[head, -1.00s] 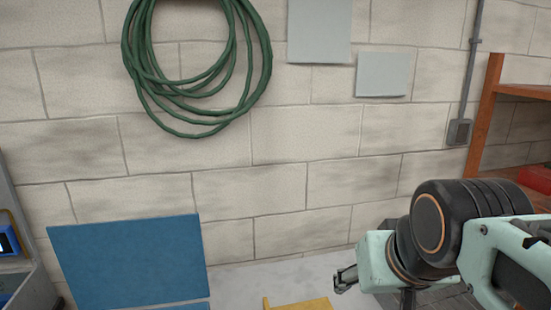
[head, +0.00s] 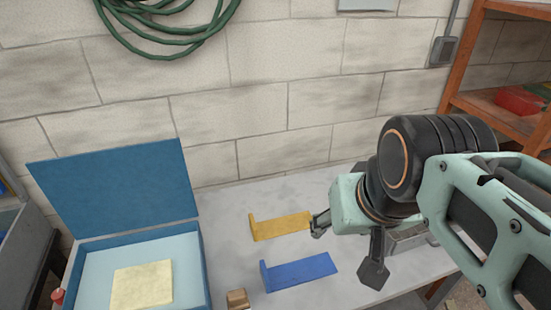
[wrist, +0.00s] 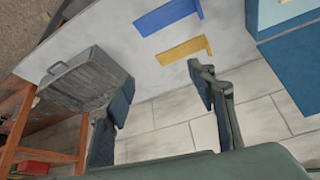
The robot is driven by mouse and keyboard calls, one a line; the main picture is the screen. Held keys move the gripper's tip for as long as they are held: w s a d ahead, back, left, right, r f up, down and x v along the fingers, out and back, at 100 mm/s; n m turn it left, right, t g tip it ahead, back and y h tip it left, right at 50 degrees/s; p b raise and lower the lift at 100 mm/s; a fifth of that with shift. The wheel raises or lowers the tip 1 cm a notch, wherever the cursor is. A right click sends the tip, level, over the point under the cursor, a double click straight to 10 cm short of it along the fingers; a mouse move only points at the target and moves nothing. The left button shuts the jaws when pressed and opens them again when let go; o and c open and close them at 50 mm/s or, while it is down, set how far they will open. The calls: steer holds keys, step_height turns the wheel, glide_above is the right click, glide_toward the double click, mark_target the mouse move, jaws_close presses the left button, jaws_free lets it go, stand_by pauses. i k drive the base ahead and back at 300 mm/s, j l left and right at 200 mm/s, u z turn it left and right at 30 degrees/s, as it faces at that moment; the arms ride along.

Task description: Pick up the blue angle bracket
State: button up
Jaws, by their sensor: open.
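The blue angle bracket (head: 300,272) lies on the grey bench with its short upright leg at the left end in the head view. In the wrist view the blue bracket (wrist: 168,16) is near the top edge. A yellow angle bracket (head: 281,225) lies behind it, and also shows in the wrist view (wrist: 182,50). My gripper (head: 345,248) is above the bench, to the right of both brackets. Its jaws are open and empty; the wrist view shows the two fingers (wrist: 160,88) apart, with the brackets beyond them.
A small brown block (head: 237,299) is at the front. A grey metal bin (wrist: 83,80) sits on the bench, partly behind my arm. An orange shelf (head: 478,60) stands at right.

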mark_target(285, 276)
steer(key=l+u, duration=1.2)
steer(key=k+l, duration=0.1)
steer(key=l, duration=0.15)
steer(key=k+l, duration=0.15)
steer(key=i+j, duration=0.25)
steer(key=j, duration=0.1)
